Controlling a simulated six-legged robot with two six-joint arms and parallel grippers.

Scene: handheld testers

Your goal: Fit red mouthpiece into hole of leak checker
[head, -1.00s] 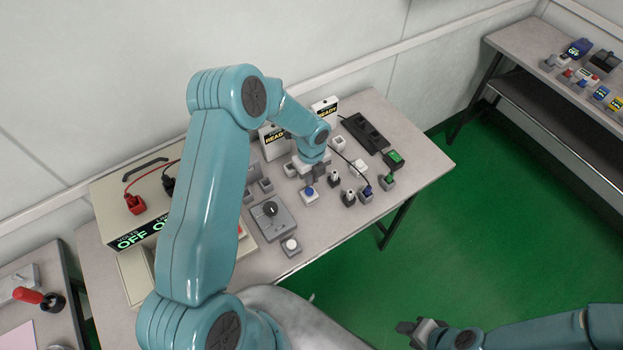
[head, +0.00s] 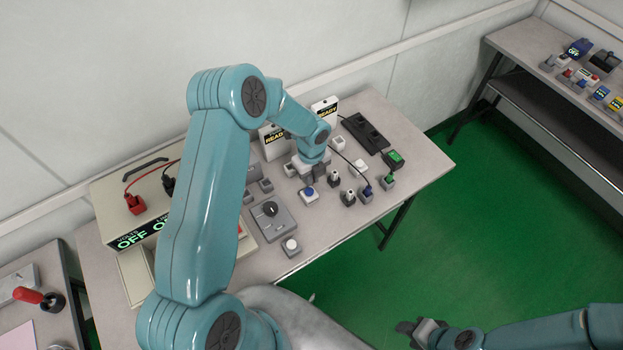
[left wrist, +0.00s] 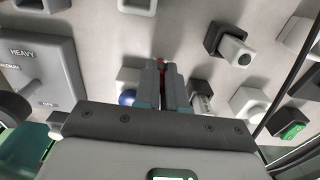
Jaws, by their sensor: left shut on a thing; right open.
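My left gripper (head: 314,180) is low over the middle of the table in the head view. In the left wrist view its fingers (left wrist: 161,82) are shut, with a small bit of red, likely the red mouthpiece (left wrist: 160,62), showing at the tips. The fingers hide most of it. Two white boxes marked READY stand at the back, one left of the gripper (head: 274,141) and one behind it (head: 324,109). I cannot tell which is the leak checker, and no hole is visible. My right gripper (head: 418,329) is open and empty over the green floor.
Several small testers and holders crowd the table around the left gripper, including a blue-buttoned one (head: 309,195). A grey dial box (head: 271,216) stands to the left and a black strip (head: 365,131) at the back right. The table's front right (head: 335,228) is clear.

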